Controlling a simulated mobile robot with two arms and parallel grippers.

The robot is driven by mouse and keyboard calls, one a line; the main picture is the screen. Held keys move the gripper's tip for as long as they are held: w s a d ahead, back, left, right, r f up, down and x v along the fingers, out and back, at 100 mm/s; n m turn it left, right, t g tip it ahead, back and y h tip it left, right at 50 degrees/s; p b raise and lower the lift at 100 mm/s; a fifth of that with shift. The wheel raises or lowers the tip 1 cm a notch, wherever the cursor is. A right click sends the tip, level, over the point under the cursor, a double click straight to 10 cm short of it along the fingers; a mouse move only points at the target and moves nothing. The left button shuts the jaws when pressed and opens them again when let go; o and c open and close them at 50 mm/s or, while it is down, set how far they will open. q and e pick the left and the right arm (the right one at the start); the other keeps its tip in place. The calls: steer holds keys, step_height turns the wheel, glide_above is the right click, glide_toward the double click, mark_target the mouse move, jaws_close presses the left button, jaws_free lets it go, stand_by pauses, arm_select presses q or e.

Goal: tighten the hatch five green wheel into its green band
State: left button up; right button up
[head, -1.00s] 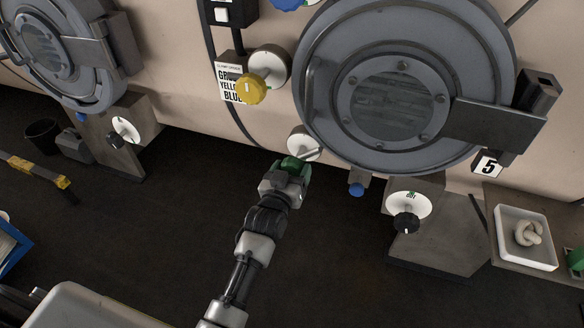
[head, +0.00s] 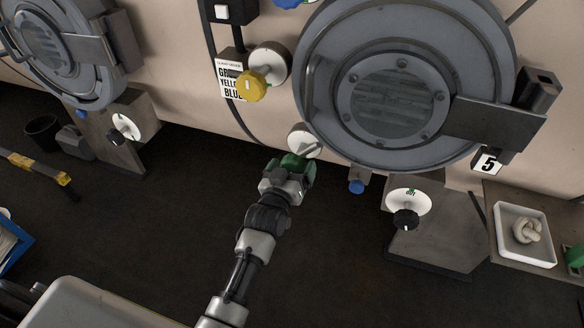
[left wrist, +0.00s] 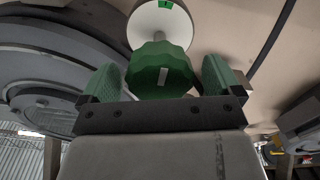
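The hatch five green wheel (left wrist: 160,72) is a faceted green knob with a pale pointer mark, seen in the left wrist view. It sits in front of a round white dial (left wrist: 160,25) with a green band (left wrist: 166,4) at its top edge. The pointer mark faces away from the band. My left gripper (head: 293,162) is at the wheel, below the dial (head: 303,139) at the hatch's lower left. Its green fingers stand on both sides of the wheel, with a narrow gap visible on the right. In the head view the gripper mostly hides the wheel. My right gripper is out of view.
The big grey hatch (head: 400,90) with the number 5 plate (head: 487,163) is close on the right. A yellow wheel (head: 251,86) is above left, a blue knob (head: 356,187) and a black knob (head: 405,220) to the right. A white tray (head: 551,258) stands far right.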

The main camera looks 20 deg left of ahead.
arm_select(q)
steer(key=s+b, duration=0.1)
steer(key=s, duration=0.9)
steer(key=shift+s+a, duration=0.15)
steer(key=shift+s, duration=0.25)
